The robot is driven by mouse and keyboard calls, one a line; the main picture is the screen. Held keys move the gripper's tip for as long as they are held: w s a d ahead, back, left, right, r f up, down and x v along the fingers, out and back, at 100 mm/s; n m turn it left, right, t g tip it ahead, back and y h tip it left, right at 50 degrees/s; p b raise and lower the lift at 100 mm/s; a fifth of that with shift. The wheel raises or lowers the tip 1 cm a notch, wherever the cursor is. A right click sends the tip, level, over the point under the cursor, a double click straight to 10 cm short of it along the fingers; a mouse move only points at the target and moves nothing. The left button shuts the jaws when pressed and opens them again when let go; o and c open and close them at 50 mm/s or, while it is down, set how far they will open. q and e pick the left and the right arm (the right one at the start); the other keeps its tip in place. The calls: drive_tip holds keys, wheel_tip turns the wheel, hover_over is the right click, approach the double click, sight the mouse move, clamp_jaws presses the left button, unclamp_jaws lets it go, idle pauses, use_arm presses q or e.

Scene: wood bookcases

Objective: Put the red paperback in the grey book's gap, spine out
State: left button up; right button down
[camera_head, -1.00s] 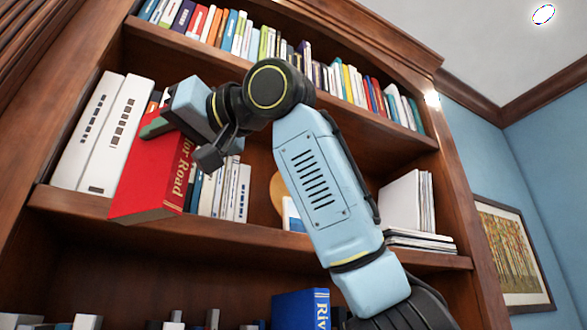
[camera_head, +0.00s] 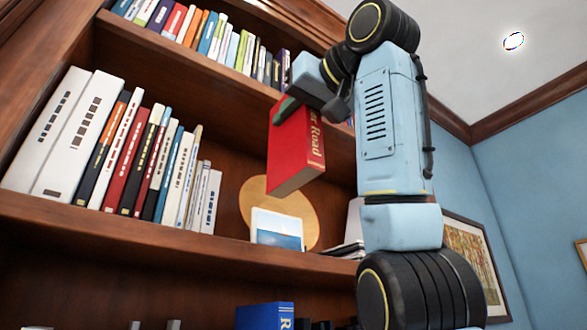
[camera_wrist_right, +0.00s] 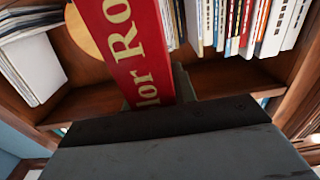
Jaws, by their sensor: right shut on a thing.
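The red paperback (camera_head: 290,152) is in my right gripper (camera_head: 287,108), held by its upper part in front of the bookcase. Its spine with gold lettering, partly reading "Road", faces out to the right and leans slightly. In the right wrist view the red spine (camera_wrist_right: 135,50) rises from between the dark fingers. My right gripper is shut on it, clear of the shelves. I cannot pick out a grey book or its gap for certain. My left gripper is not in view.
A row of books (camera_head: 140,155) fills the left of the middle shelf (camera_head: 150,235). A round wooden plate (camera_head: 253,205) and a small picture (camera_head: 276,229) stand to its right. More books line the upper shelf (camera_head: 150,45). A blue book (camera_head: 262,317) stands below.

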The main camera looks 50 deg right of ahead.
sight(276, 138)
drive_tip(key=x, duration=0.6)
drive_tip(key=shift+f+p, duration=0.25)
drive_tip(key=shift+p, duration=0.15)
drive_tip(key=f+p+x, duration=0.2)
drive_tip(key=p+x, duration=0.4)
drive_tip(key=x, duration=1.3)
drive_tip(key=shift+w+f, duration=0.3)
drive_tip(key=shift+w, duration=0.15)
drive_tip(key=shift+f, duration=0.2)
idle(0.4)
drive_tip(key=c, duration=1)
unclamp_jaws()
drive_tip(key=shift+c, duration=0.2)
